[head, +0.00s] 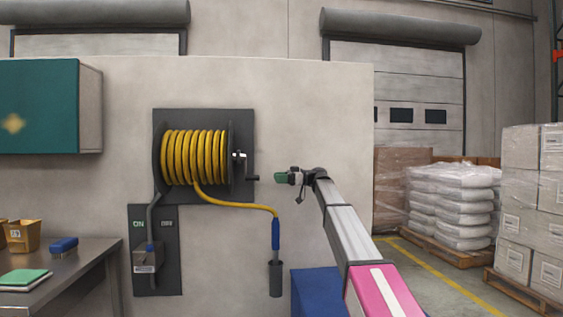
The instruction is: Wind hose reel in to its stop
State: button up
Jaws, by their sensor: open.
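The hose reel (237,175) is mounted on a dark plate on the wall, with several turns of yellow hose (193,158) on it. The hose's free end runs out to the right and hangs down to a blue nozzle (276,234), whose tip is at or in a dark holder (276,279). A small crank handle (252,178) sticks out on the reel's right side. My gripper (280,178) is open, just right of the crank handle in the picture.
A switch box (147,258) marked ON is below the reel. A metal bench (75,262) with a blue brush and bins stands at left. A blue box (316,292) stands below my arm. Wrapped pallets (450,200) stand right, beyond the wall's edge.

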aim_at(255, 177)
jog(key=a+n, duration=0.3)
jog(key=s+a+n, duration=0.1)
jog(key=a+n, duration=0.2)
jog(key=a, duration=0.1)
jog(key=s+a+n, duration=0.1)
jog(key=a+n, duration=0.2)
jog(key=shift+a+f+n, duration=0.1)
jog(key=shift+a+n, duration=0.25)
jog(key=shift+n, duration=0.05)
jog(key=s, duration=0.3)
jog(key=s+d+r, duration=0.1)
jog(key=s, duration=0.1)
jog(key=shift+d, duration=0.1)
jog(key=s+r+m, duration=0.4)
jog(key=r+m, duration=0.3)
jog(key=m, duration=0.5)
jog(key=w+d, duration=0.1)
jog(key=d, duration=1)
jog(key=shift+w+r, duration=0.15)
jog(key=shift+w, duration=0.2)
